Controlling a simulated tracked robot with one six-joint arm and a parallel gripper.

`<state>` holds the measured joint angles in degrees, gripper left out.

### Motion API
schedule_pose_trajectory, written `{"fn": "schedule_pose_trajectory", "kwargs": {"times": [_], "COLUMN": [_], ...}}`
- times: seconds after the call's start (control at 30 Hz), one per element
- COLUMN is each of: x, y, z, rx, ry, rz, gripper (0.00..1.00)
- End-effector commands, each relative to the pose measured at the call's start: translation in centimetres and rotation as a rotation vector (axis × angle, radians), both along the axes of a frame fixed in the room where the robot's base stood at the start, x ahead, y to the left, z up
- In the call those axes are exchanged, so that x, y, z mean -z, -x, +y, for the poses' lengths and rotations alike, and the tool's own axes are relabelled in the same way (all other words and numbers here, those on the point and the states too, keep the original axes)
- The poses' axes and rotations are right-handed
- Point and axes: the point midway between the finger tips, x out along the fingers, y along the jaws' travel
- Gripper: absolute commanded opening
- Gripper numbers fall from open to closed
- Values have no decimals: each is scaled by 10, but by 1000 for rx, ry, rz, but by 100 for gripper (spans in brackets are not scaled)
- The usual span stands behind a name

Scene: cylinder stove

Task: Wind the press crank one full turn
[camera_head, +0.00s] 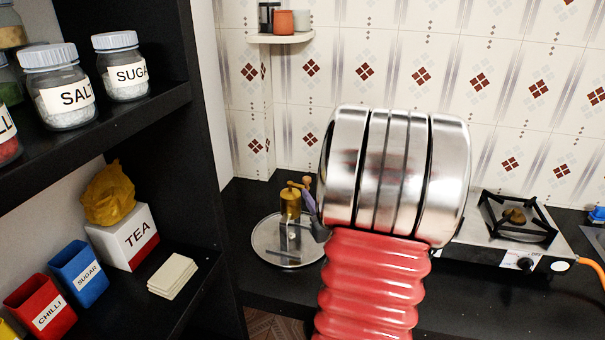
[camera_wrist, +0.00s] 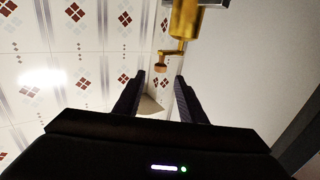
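The brass press (camera_head: 290,203) stands upright on a round metal tray (camera_head: 268,258) on the dark counter. Its crank (camera_head: 297,184) is on top, with a wooden knob at its end. In the wrist view, the brass body (camera_wrist: 186,20) is at the top, and the crank's wooden knob (camera_wrist: 160,67) hangs from a bent brass arm. My gripper (camera_wrist: 155,80) is open, its two dark fingers apart. The knob appears just beyond the fingertips, within the gap's width; I see no contact. In the head view my silver and red arm hides most of the gripper.
A gas stove (camera_head: 515,225) with an orange hose stands right of my arm. A small corner shelf (camera_head: 281,38) is above the press, on the tiled wall.

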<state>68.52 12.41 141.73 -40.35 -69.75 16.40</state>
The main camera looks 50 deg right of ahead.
Motion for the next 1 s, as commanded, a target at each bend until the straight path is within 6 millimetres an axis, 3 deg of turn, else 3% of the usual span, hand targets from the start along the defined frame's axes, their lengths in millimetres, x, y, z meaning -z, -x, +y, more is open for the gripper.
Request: {"fn": "schedule_pose_trajectory", "kwargs": {"times": [0.7,1.0], "x": [0,0], "y": [-92,-105], "z": [-55,-63], "rx": [-2,0], "ry": [0,0], "rz": [0,0], "gripper": [37,37]}}
